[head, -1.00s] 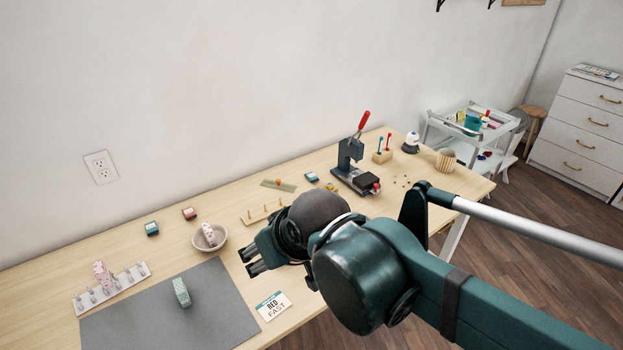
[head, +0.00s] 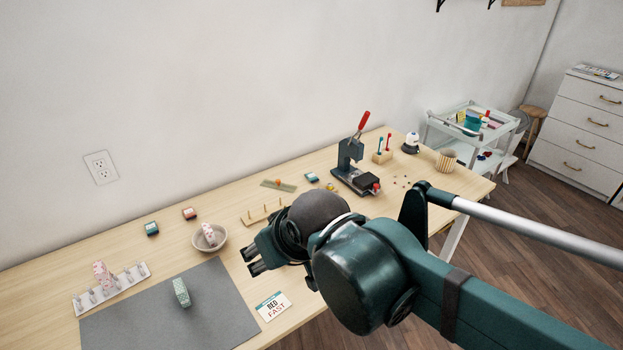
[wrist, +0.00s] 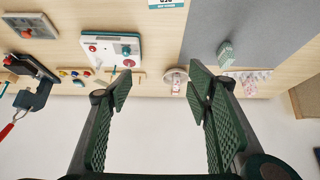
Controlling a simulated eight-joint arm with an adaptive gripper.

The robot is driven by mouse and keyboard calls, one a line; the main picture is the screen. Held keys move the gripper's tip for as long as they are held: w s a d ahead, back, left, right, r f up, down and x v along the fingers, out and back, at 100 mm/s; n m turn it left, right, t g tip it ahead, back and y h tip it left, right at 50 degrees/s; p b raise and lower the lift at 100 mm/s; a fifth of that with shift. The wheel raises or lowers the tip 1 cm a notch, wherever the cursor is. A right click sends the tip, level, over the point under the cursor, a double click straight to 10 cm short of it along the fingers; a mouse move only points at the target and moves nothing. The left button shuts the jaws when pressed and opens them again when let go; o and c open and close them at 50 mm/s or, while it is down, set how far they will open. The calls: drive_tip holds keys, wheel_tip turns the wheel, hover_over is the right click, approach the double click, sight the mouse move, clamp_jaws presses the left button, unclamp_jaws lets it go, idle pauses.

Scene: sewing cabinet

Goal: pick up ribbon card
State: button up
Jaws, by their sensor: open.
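A pale green patterned card-like piece (head: 181,292) stands on the grey mat; it also shows in the wrist view (wrist: 225,54). A pink patterned piece (head: 209,236) is in a small round bowl (head: 222,244). Another pink patterned piece (head: 101,272) stands at a white pegged rack (head: 139,270). I cannot tell which of these is the ribbon card. My gripper (head: 251,261) is open and empty, to the right of the bowl and the mat. In the wrist view its fingers (wrist: 160,94) are apart with nothing between them.
A label card reading "RED FAST" (head: 273,305) lies by the mat's right edge. A wooden peg rack (head: 263,212) and a hand press (head: 354,172) stand farther right. A white device with knobs (wrist: 110,45) shows in the wrist view. The grey mat (head: 222,305) is mostly bare.

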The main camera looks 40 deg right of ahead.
drive_tip(key=shift+w+r, duration=0.1)
drive_tip(key=w+d+r+n+g+p, duration=0.1)
drive_tip(key=w+d+r+n+p, duration=0.1)
drive_tip(key=w+d+r, duration=0.3)
drive_tip(key=n+g+p, duration=0.6)
drive_tip(key=n+p, duration=0.5)
drive_tip(key=n, duration=0.4)
hover_over(314, 175)
drive_tip(key=shift+a+f, duration=0.1)
drive_tip(key=shift+f, duration=9)
drive_tip(key=shift+b, duration=0.3)
drive_tip(key=shift+f, duration=1.3)
